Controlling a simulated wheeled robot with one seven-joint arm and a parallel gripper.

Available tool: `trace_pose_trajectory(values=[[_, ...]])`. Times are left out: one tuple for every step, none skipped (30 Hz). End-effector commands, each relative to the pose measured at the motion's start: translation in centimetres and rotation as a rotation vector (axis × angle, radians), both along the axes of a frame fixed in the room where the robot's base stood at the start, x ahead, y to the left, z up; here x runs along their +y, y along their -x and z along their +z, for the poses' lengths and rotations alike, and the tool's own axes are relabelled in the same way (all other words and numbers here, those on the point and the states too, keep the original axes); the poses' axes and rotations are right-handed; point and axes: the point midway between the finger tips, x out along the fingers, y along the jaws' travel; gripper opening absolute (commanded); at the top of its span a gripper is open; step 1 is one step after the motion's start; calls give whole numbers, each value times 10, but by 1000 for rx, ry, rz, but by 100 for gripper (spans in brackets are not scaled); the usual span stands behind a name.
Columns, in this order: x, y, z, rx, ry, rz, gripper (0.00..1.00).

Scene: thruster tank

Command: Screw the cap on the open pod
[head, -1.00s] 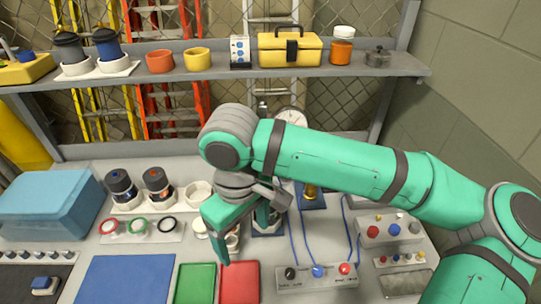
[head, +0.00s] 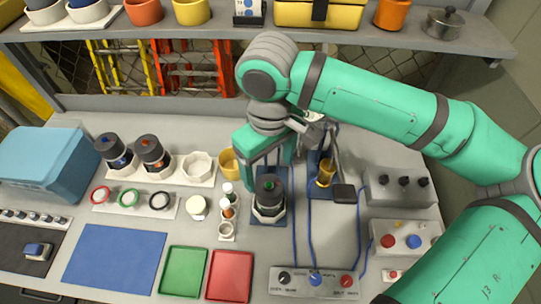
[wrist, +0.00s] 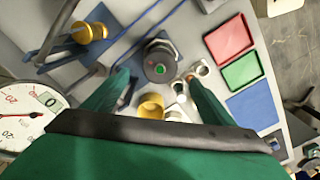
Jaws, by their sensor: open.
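A dark pod (head: 268,188) with a green dot on its top stands upright in a pale holder on a blue base, near the middle of the bench. It also shows in the wrist view (wrist: 160,64), seen from above. I cannot tell whether its dark top is a separate cap. My gripper (head: 268,166) is open and empty, pointing down just behind and above this pod. In the wrist view its two green fingers (wrist: 157,78) are spread wide, with the pod beyond them. A round cream lid-like piece (head: 196,207) lies on the bench to the left.
Two dark pods, blue-dotted (head: 116,152) and orange-dotted (head: 153,152), stand in a rack beside an empty white seat (head: 198,167). Small bottles (head: 228,200) and a yellow cup (head: 229,163) crowd the pod's left. A brass fitting (head: 326,172) stands right. A control box (head: 314,282) is in front.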

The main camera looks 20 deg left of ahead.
Motion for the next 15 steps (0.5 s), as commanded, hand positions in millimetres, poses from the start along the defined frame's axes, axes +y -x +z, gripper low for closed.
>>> trace_pose_trajectory(values=[[0,1,-8,2,1,0,78],[-1,1,-13,3,2,1,78],[-1,1,-20,2,1,0,78],[0,1,-25,3,1,0,78],[-1,1,-31,4,1,0,78],[-1,1,-37,3,1,0,78],[0,1,-42,4,0,0,78],[0,1,-47,2,0,0,78],[0,0,-54,2,1,0,78],[0,1,-58,3,1,0,78],[0,1,-62,2,1,0,78],[0,1,-67,1,0,1,78],[0,1,-71,1,0,1,78],[0,1,-74,2,1,0,78],[0,0,-78,1,0,0,78]])
